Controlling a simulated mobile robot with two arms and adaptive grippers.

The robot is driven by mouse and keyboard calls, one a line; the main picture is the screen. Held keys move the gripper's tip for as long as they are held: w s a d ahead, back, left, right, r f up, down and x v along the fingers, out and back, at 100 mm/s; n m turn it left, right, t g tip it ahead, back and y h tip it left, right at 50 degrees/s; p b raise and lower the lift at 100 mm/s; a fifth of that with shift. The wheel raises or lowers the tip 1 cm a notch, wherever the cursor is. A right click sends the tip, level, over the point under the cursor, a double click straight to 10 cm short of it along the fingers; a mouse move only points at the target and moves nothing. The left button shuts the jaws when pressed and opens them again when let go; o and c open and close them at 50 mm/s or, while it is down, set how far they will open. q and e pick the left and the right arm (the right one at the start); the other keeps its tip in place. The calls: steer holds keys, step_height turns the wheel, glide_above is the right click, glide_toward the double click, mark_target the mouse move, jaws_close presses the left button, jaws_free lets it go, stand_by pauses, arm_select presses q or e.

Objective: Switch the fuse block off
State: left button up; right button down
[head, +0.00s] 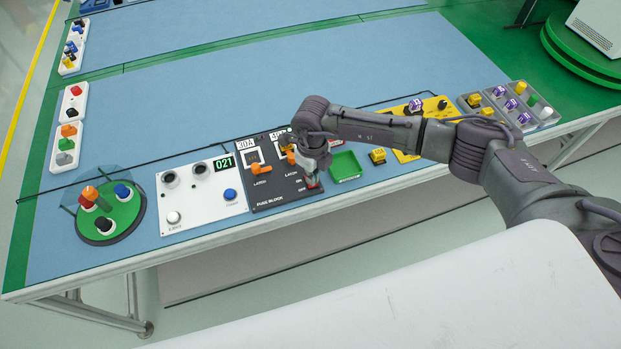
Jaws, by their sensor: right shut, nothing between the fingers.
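The fuse block (272,204) is a black panel on the near edge of the blue table mat. It has a 30A slot, a second slot partly hidden by my arm, orange latches and ON and OFF marks at its lower right. My right gripper (312,180) is shut and empty, pointing down at the right side of the panel, by the ON and OFF marks. My left gripper is not in view.
A white panel (200,205) with a 021 display stands left of the fuse block, and a round green turntable (121,219) further left. A green tray (345,167) and a yellow panel (405,156) are to the right. The mat behind is clear.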

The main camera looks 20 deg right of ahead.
steer(key=shift+f, duration=0.35)
steer(key=shift+r+p, duration=2.15)
steer(key=shift+r, duration=1.45)
